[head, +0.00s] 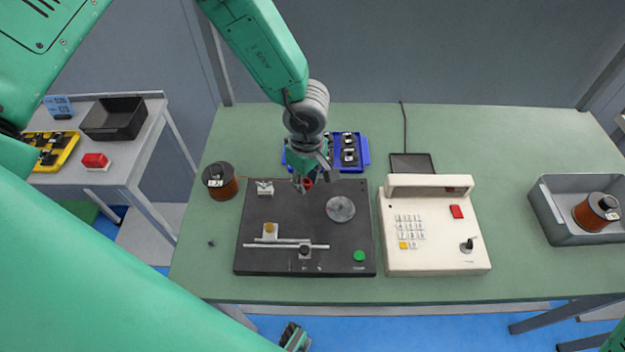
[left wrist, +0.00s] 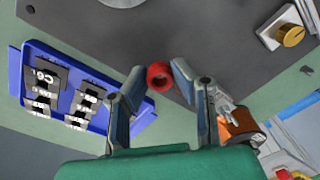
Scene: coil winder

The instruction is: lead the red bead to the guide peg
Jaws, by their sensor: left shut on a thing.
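My left gripper (head: 308,178) is over the back edge of the dark winder plate (head: 285,212), shut on the red bead (head: 307,183). In the left wrist view the red bead (left wrist: 159,77), a small ring, sits between the two fingertips of the left gripper (left wrist: 158,75). A brass-topped post (head: 269,229) stands on a pale block at the plate's front left; it may be the guide peg, and it also shows in the left wrist view (left wrist: 291,35). A copper wire spool (head: 220,181) stands left of the plate. My right gripper is not in view.
A blue tray of dark parts (head: 362,150) lies behind the plate. A grey disc (head: 340,208), a white clamp-like piece (head: 264,188) and a green button (head: 359,256) are on the plate. A cream keypad console (head: 434,235) stands close on the right. A grey bin (head: 560,224) holds another spool.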

